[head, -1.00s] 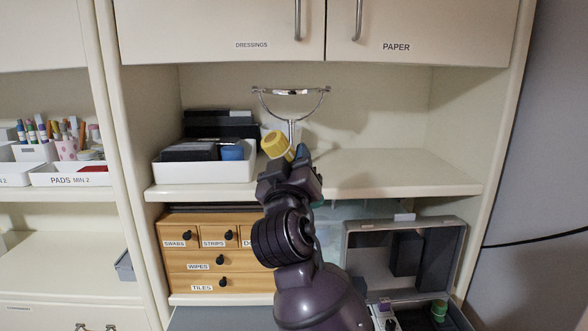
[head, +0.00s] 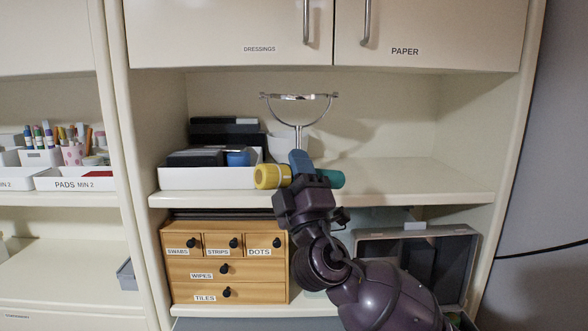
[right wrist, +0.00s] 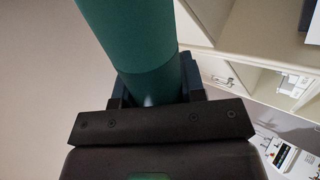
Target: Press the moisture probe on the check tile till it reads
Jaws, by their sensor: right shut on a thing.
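The moisture probe (head: 271,176) has a yellow end on the left and a teal end on the right in the head view. My right gripper (head: 303,168) is shut around its middle and holds it nearly level in front of the shelf edge. In the right wrist view the probe's teal body (right wrist: 138,50) fills the upper middle, between the jaws. The probe's sensing tip cannot be made out. I cannot identify the check tile in either view. My left gripper is not in view.
The shelf (head: 400,180) has free room on its right. A white bin (head: 205,178) with dark boxes and a mirror on a stand (head: 299,120) are behind the probe. A wooden drawer unit (head: 225,268) stands below left, and an open grey case (head: 445,250) below right.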

